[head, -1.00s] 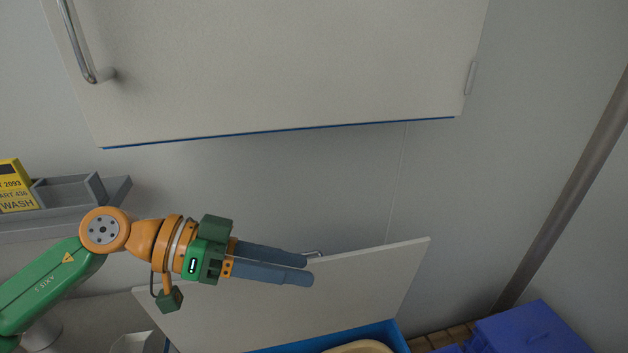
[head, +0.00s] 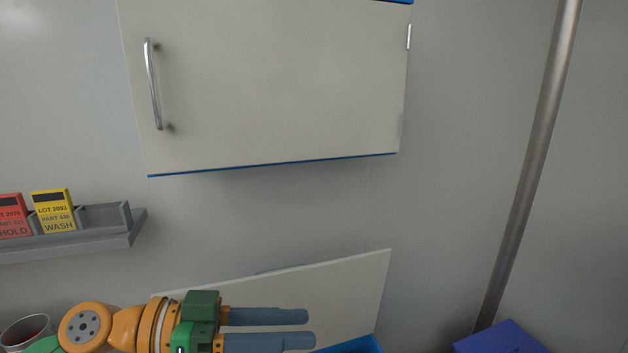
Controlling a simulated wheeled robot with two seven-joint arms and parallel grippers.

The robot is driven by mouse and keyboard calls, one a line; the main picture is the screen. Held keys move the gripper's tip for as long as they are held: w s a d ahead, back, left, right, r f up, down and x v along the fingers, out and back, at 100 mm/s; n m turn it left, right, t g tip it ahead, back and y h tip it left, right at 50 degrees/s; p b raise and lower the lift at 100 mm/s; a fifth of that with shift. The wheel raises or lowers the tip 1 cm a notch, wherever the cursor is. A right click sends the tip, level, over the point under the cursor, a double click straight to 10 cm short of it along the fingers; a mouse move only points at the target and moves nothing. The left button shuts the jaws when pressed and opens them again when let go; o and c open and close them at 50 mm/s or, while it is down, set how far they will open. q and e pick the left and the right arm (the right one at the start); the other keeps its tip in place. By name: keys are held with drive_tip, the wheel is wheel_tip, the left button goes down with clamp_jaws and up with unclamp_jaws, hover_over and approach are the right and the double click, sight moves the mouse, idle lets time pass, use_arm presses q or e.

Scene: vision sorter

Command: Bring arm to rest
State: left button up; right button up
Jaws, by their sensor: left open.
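My left gripper (head: 308,329) is at the bottom of the head view, its two blue-grey fingers apart and pointing right. Nothing shows between them. It is in front of an open pale panel (head: 345,290) that stands tilted above a blue-edged box (head: 362,345). My left arm comes in from the lower left and is mostly cut off by the frame's bottom edge. My right gripper does not show.
A closed wall cabinet (head: 270,90) with a metal handle (head: 152,85) hangs above. A grey rack (head: 105,232) at left holds a red card (head: 12,215) and a yellow card (head: 53,210). A metal cup (head: 25,332) is lower left. A pole (head: 530,160) and blue box (head: 498,338) are right.

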use_arm(q)
drive_tip(key=w+d+r+n+t+h, duration=0.2)
drive_tip(key=w+d+r+t+h, duration=0.15)
drive_tip(key=w+t, duration=0.2)
drive_tip(key=w+a+f+n+t+y, duration=0.25)
drive_tip(key=a+n+t+y, duration=0.35)
drive_tip(key=t, duration=0.4)
drive_tip(key=s+a+f+n+g+y, duration=0.1)
drive_tip(key=a+f+n+g+y, duration=0.2)
drive_tip(key=f+y, duration=0.45)
drive_tip(key=a+f+n+g+y, duration=0.1)
drive_tip(key=a+f+n+y, duration=0.4)
drive_tip(key=f, duration=0.6)
drive_tip(key=s+a+f+m+g+y, duration=0.1)
drive_tip(key=s+f+m+g, duration=0.1)
drive_tip(key=s+f+g, duration=0.5)
drive_tip(key=s+a+f+m+g, duration=0.25)
drive_tip(key=s+f, duration=0.55)
drive_tip(key=s, duration=0.4)
wheel_tip(320, 180, down, 17)
drive_tip(key=s+g, duration=0.2)
drive_tip(key=s, duration=0.1)
drive_tip(key=s+a+f+g, duration=0.1)
drive_tip(key=s+f, duration=0.9)
drive_tip(key=s, duration=0.2)
drive_tip(key=shift+s+a+f+m+g, duration=0.2)
drive_tip(key=shift+f+m+g, duration=0.1)
drive_tip(key=shift+f+m, duration=0.15)
